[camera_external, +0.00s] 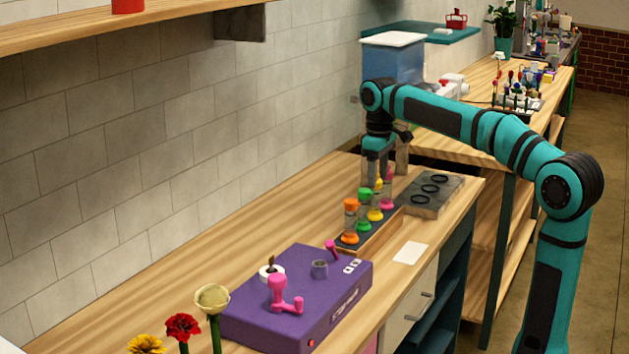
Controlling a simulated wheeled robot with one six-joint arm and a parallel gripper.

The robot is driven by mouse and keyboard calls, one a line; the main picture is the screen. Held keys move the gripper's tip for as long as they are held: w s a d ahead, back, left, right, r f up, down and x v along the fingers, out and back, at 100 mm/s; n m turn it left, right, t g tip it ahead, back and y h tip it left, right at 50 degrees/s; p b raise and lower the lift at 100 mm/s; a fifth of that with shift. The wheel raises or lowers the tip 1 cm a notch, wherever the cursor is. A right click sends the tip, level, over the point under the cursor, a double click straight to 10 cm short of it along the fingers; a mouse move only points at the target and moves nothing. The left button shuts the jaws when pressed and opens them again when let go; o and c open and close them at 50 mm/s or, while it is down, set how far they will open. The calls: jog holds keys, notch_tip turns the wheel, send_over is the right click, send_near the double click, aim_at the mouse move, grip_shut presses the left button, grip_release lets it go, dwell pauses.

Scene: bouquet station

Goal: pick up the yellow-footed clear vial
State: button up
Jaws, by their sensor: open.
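The yellow-footed clear vial (375,215) stands upright in a row on a dark, wood-edged rack (380,238). An orange-footed vial (350,238) and a green-footed vial (363,226) stand nearer the camera, and a pink-footed vial (387,203) stands behind. The clear bodies are small and partly hidden.
A grey block with black rings (440,196) lies right of the rack. A purple box (297,300) with pink handles stands nearer the camera. A white card (410,252) lies by the front edge. The tiled wall is behind; bare bench lies left of the rack.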

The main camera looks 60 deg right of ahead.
aim_at(377, 191)
jog(key=shift+w+d+f, duration=0.1)
jog(key=shift+w+f, duration=0.05)
jog(key=shift+f, duration=1.25)
jog(key=shift+w+f, duration=0.1)
jog(key=shift+f, duration=1.3)
jog(key=shift+c, duration=0.4)
grip_shut()
